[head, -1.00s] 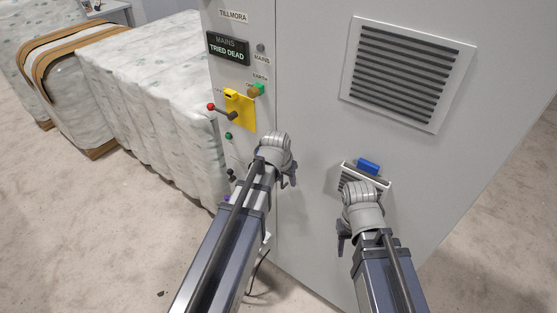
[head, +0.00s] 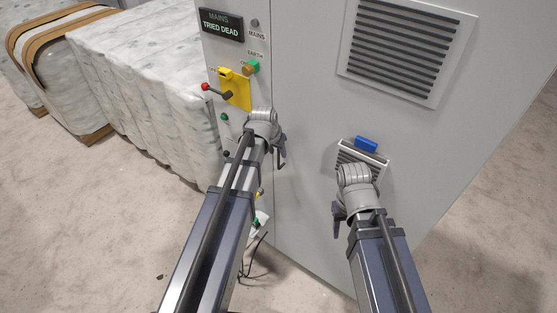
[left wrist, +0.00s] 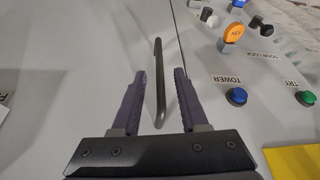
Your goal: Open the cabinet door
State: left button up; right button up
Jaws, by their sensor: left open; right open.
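The grey cabinet door (head: 310,110) fills the middle and right of the head view, with its seam left of it. A dark bar handle (left wrist: 160,85) shows in the left wrist view, standing lengthwise between the two purple fingers of my left gripper (left wrist: 160,74). The fingers are open, with a gap on both sides of the bar; how deep it sits between them I cannot tell. In the head view my left gripper (head: 281,150) is in front of the seam, and the handle is hidden. My right gripper (head: 338,219) is open before the door's lower part, apart from the handle.
A control strip (head: 227,55) with a red-knobbed lever (head: 206,87), yellow plate (head: 238,90) and buttons lies left of the seam. A vent (head: 405,48) and a blue-topped slotted fitting (head: 366,145) are on the door. Wrapped bales (head: 145,80) stand left; bare floor lies right.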

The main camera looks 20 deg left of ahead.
pick_arm(q)
jog(key=b+x, duration=0.2)
jog(key=x, duration=0.1)
jog(key=shift+w+f, duration=0.1)
jog(key=shift+f, duration=0.05)
pick_arm(e)
notch_tip(320, 180, down, 3)
jog(key=shift+f, duration=0.1)
pick_arm(q)
grip_shut()
dwell(1.1)
